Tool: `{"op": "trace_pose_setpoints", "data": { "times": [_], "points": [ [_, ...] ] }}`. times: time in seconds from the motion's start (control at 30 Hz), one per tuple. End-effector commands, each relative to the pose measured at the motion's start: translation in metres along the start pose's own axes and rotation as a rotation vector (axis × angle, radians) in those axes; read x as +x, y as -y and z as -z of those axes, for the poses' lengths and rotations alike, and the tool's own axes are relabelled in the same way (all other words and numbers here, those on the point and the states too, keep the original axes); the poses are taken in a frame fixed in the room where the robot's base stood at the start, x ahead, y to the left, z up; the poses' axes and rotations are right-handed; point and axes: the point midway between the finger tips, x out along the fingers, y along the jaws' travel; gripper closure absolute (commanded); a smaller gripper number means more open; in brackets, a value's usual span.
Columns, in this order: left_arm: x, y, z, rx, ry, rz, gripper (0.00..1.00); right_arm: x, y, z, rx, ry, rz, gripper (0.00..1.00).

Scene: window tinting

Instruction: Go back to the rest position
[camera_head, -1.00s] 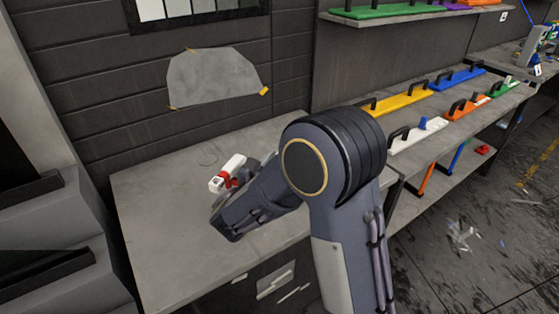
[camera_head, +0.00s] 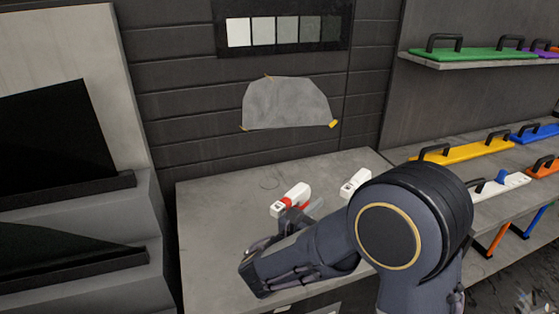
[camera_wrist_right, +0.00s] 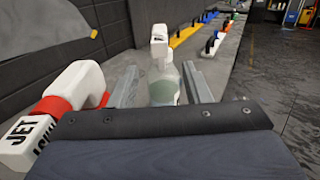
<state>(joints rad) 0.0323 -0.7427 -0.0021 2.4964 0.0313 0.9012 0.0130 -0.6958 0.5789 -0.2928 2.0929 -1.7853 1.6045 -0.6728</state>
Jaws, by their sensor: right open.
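My right gripper (camera_head: 312,208) is low over the grey bench (camera_head: 215,225), partly hidden behind my forearm. In the right wrist view its two grey fingers (camera_wrist_right: 161,85) are apart. A clear greenish spray bottle with a white head (camera_wrist_right: 159,40) shows in the gap between them; I cannot tell how far ahead it is. Its white head also shows in the head view (camera_head: 355,183), right of the gripper. A white and red spray bottle (camera_head: 290,200) marked "JET" stands beside the gripper, on the left in the wrist view (camera_wrist_right: 65,100). My left gripper is not in view.
A grey film sheet (camera_head: 288,104) is taped to the dark wall under a tint sample board (camera_head: 283,30). A shelf (camera_head: 480,60) and lower rack at right hold coloured handled tools, including a yellow one (camera_head: 465,152). Stepped grey racks with dark panels (camera_head: 50,130) stand at left.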

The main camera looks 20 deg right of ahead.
Motion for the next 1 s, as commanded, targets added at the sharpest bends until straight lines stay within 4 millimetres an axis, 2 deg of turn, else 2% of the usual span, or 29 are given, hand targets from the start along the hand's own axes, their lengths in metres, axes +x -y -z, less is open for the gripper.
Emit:
{"op": "trace_pose_setpoints", "data": {
  "times": [0.07, 0.17, 0.27, 0.3, 0.4, 0.5, 0.6, 0.73, 0.8, 0.9, 1.0],
  "points": [
    [0.000, 0.000, 0.000, 0.000, 0.000, 0.000, 0.64, 0.002, 0.004, 0.001, 0.010, -0.016, 0.013, 0.56],
    [0.000, 0.000, 0.000, 0.000, 0.000, 0.000, 0.64, 0.011, 0.028, 0.008, 0.071, -0.101, 0.085, 0.56],
    [0.000, 0.000, 0.000, 0.000, 0.000, 0.000, 0.64, 0.020, 0.079, 0.027, 0.222, -0.291, 0.247, 0.56],
    [0.000, 0.000, 0.000, 0.000, 0.000, 0.000, 0.64, 0.019, 0.105, 0.039, 0.312, -0.390, 0.336, 0.56],
    [0.000, 0.000, 0.000, 0.000, 0.000, 0.000, 0.64, -0.002, 0.159, 0.067, 0.576, -0.634, 0.572, 0.56],
    [0.000, 0.000, 0.000, 0.000, 0.000, 0.000, 0.64, -0.038, 0.191, 0.087, 0.870, -0.847, 0.804, 0.56],
    [0.000, 0.000, 0.000, 0.000, 0.000, 0.000, 0.64, -0.080, 0.203, 0.094, 1.187, -1.026, 1.031, 0.56],
    [0.000, 0.000, 0.000, 0.000, 0.000, 0.000, 0.64, -0.124, 0.197, 0.086, 1.590, -1.203, 1.288, 0.56],
    [0.000, 0.000, 0.000, 0.000, 0.000, 0.000, 0.64, -0.139, 0.190, 0.077, 1.773, -1.271, 1.397, 0.56],
    [0.000, 0.000, 0.000, 0.000, 0.000, 0.000, 0.64, -0.152, 0.181, 0.064, 1.969, -1.339, 1.505, 0.56],
    [0.000, 0.000, 0.000, 0.000, 0.000, 0.000, 0.64, -0.158, 0.176, 0.055, 2.081, -1.377, 1.565, 0.56]
  ]
}}
